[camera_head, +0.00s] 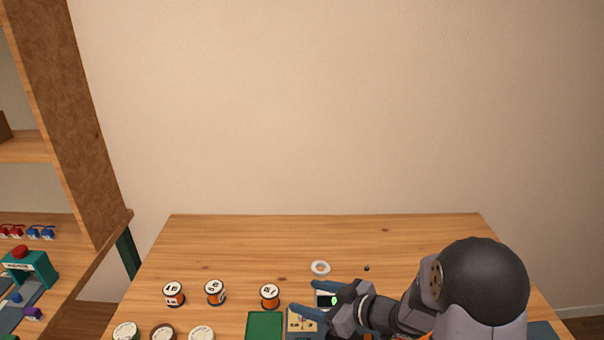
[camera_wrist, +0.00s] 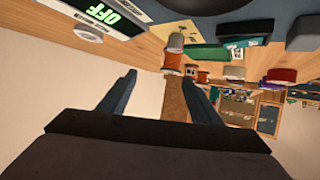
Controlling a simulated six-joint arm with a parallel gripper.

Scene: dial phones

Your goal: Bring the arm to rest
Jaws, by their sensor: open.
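My gripper (camera_head: 307,296) is at the front of the wooden table, right of the middle. Its two dark blue fingers point left and are spread apart. In the wrist view my gripper (camera_wrist: 158,77) is open, with nothing held between the fingers. My arm comes in from the lower right and hides part of the table front.
Orange-and-black spools with white tops (camera_head: 270,296) stand left of my gripper. A green tray (camera_head: 265,326) lies at the front edge. A white ring (camera_head: 320,268) lies behind the gripper. The back of the table is mostly clear. A shelf unit (camera_head: 75,120) stands at the left.

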